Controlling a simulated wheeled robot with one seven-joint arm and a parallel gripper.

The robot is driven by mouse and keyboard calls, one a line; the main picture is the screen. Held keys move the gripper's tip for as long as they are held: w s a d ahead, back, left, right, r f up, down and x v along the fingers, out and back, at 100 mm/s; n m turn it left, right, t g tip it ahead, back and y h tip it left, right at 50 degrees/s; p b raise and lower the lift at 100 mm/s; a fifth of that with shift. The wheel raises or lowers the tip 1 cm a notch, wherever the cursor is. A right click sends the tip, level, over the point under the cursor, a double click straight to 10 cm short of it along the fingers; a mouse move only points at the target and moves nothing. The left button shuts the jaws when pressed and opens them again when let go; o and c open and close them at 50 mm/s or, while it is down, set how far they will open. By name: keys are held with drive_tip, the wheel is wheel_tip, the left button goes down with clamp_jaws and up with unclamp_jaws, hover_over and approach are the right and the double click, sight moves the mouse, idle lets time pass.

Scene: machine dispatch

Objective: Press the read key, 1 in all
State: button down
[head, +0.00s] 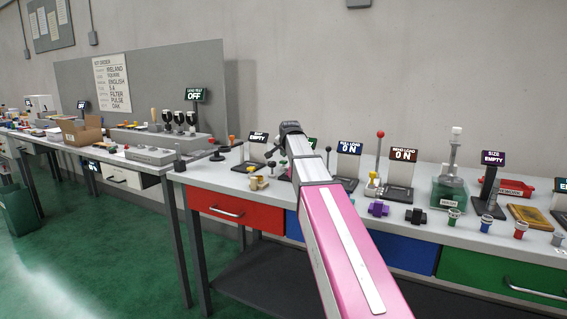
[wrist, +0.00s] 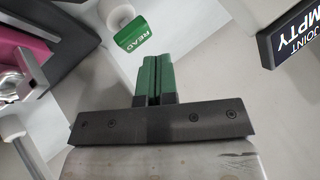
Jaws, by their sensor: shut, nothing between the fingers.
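In the wrist view, the read key (wrist: 132,33) is a small green block lettered READ. It sits near the top, just beyond and slightly left of my fingertips. My gripper (wrist: 154,62) has green fingers pressed together with nothing between them. A gap in the picture separates the fingertips from the key; I cannot tell the depth between them. In the head view, my gripper end (head: 290,128) is over the back of the near bench, and I cannot make out the read key there.
A sign reading JOINT EMPTY (wrist: 292,35) stands right of my fingers in the wrist view. A pink part (wrist: 20,55) is at left. The bench (head: 225,176) holds signs, a red-knobbed lever (head: 380,134), purple (head: 378,208) and black (head: 415,215) blocks and a green box (head: 449,192).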

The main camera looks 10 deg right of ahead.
drive_tip(key=shift+f, duration=0.95)
idle(0.8)
drive_tip(key=shift+r, duration=0.95)
drive_tip(key=shift+r, duration=0.1)
drive_tip(key=shift+r, duration=2.45)
